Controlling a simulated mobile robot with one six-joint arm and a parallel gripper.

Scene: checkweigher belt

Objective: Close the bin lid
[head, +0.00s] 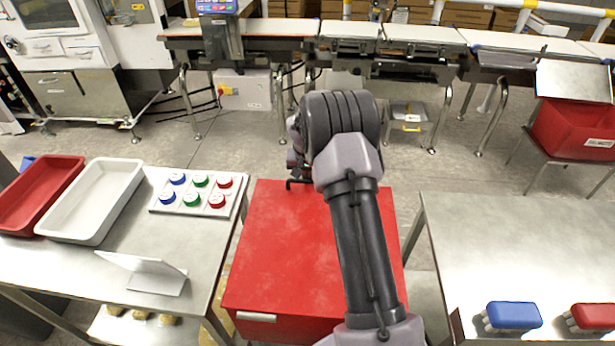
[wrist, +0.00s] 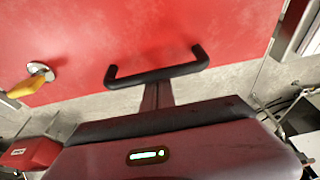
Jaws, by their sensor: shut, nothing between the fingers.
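The red bin (head: 257,316) stands between two metal tables, with a pale label on its near side. Its red lid (head: 280,245) lies over the bin top and looks flat; my arm covers its right part, and I cannot tell whether it is fully seated. A black bar handle (wrist: 160,73) sits at the lid's far edge; the red surface shows behind it in the wrist view. My gripper (wrist: 157,90) is shut and empty, its fingers close to the middle of the handle. I cannot tell whether they touch it. In the head view my gripper is largely hidden by my arm.
The left table holds a red tray (head: 36,190), a white tray (head: 97,195) and a board of coloured caps (head: 163,204). The right table (head: 500,240) holds blue and red brushes. The conveyor (head: 265,28) runs across the back, with open floor before it.

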